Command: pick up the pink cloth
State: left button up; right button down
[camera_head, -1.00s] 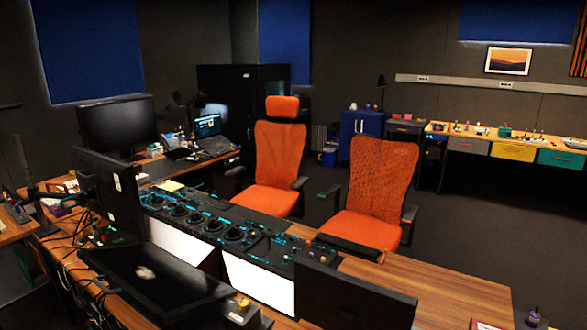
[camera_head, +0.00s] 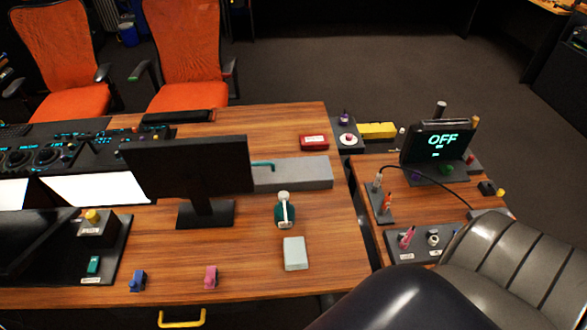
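A small pink item (camera_head: 210,277) sits near the front edge of the wooden desk (camera_head: 330,240), right of a similar blue item (camera_head: 137,281). Another pink item (camera_head: 407,238) stands on a small dark panel at the right. Both are too small to tell for certain which one is a cloth. Neither of my grippers is in view, and nothing is seen holding either pink item.
A monitor (camera_head: 190,170), a grey block (camera_head: 294,254), a green-and-white item (camera_head: 285,212) and a red box (camera_head: 314,142) are on the desk. An "OFF" display (camera_head: 440,145) stands right. Dark and grey curved shapes block the lower right. Two orange chairs (camera_head: 185,45) stand behind.

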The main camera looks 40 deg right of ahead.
aim_at(295, 252)
jog(key=l+z, duration=0.1)
jog(key=z, duration=0.95)
jog(key=u, duration=1.55)
jog(key=z, duration=1.55)
